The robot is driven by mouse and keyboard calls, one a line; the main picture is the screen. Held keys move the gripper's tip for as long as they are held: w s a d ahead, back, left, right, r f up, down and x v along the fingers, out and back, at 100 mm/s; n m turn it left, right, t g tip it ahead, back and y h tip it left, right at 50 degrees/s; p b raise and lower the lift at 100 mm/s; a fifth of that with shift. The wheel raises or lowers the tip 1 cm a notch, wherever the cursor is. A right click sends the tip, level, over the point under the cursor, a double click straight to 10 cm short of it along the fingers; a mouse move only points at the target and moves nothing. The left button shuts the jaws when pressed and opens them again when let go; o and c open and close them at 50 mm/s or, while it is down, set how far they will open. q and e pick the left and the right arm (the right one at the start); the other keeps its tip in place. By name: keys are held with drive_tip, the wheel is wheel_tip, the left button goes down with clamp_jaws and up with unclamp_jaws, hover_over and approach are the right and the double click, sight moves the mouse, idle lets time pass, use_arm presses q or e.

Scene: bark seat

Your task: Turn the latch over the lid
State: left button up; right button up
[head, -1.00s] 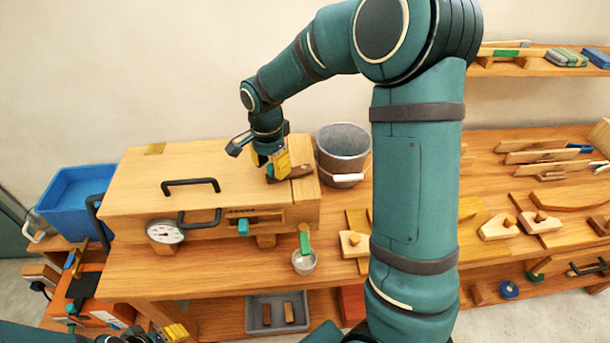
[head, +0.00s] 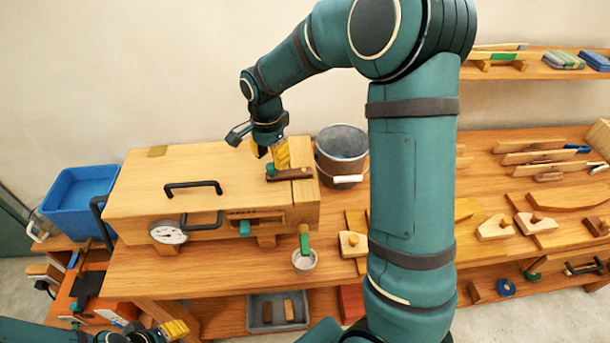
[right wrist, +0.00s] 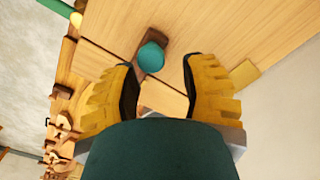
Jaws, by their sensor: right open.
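The latch (head: 291,174) is a dark brown bar with a teal knob (head: 271,169) at its left end. It lies on top of the wooden chest near its right end and appears to reach across the seam between the lid (head: 140,185) and the end strip. My right gripper (head: 270,154) is open just above and behind the knob, pointing down. In the right wrist view the knob (right wrist: 151,57) shows between the spread yellow fingers, with no contact visible. My left gripper (head: 166,333) is low at the bottom left, away from the chest; its jaws are unclear.
Black handles (head: 193,187) stand on the lid and front. A grey bucket (head: 342,155) stands close to the chest's right end. A small cup with a green-handled tool (head: 304,255) is in front. A blue bin (head: 80,198) is at left. Wooden parts (head: 500,228) lie on the bench at right.

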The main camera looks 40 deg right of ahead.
drive_tip(key=shift+r, duration=3.15)
